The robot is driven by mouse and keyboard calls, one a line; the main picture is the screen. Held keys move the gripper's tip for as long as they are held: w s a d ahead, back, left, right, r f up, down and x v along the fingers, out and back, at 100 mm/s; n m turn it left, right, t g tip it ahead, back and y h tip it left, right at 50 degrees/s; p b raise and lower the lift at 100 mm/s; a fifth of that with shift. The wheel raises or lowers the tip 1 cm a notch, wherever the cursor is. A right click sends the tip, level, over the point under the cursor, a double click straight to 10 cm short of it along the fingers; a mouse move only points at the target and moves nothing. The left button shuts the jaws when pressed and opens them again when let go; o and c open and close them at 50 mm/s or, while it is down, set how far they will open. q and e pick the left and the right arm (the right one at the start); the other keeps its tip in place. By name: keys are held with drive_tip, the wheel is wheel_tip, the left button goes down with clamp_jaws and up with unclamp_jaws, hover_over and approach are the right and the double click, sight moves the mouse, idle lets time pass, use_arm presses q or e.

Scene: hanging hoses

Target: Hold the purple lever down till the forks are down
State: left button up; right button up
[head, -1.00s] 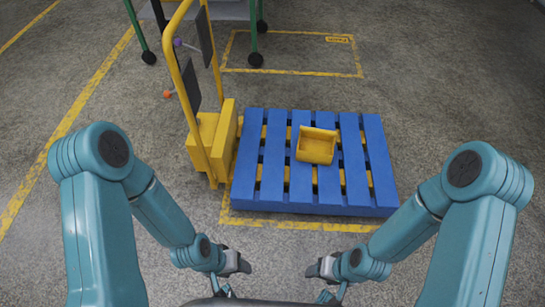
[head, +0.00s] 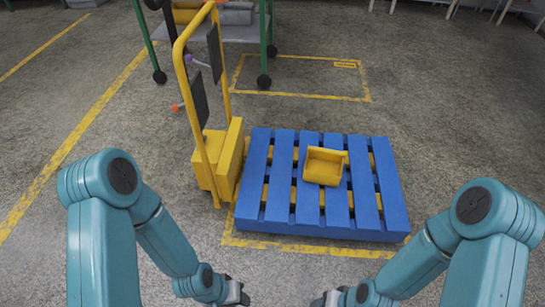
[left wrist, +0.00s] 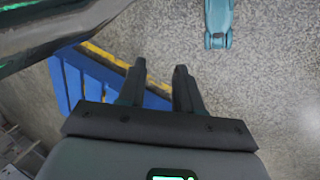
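The yellow pallet truck (head: 217,158) stands left of centre in the head view, with an upright handle frame. A lever with a purple knob (head: 188,58) sticks out from its frame; a lever with an orange knob (head: 176,107) is below it. Yellow fork parts show between the slats of the blue pallet (head: 285,220); their height is hard to tell. My left gripper (head: 243,294) is low in the head view, far from the levers. In the left wrist view its fingers (left wrist: 160,68) are apart and empty. My right gripper (head: 318,301) is at the bottom edge, its fingers unclear.
A wheeled rack with green legs (head: 265,45) stands behind the truck. Yellow floor lines (head: 90,140) run along the left. The concrete floor (head: 455,120) at right is clear.

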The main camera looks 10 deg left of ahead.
use_arm(q)
drive_tip(key=shift+r+p, duration=0.55)
drive_tip(key=shift+r, duration=0.1)
drive_tip(key=c, duration=0.5)
wheel_tip(320, 180, up, 17)
drive_tip(key=p, duration=1.7)
drive_tip(key=shift+r, duration=0.15)
use_arm(e)
wheel_tip(320, 180, up, 18)
drive_tip(key=c, duration=0.3)
use_arm(q)
drive_tip(key=shift+a+f, duration=0.1)
drive_tip(key=shift+f, duration=0.2)
use_arm(e)
drive_tip(key=shift+a, duration=0.1)
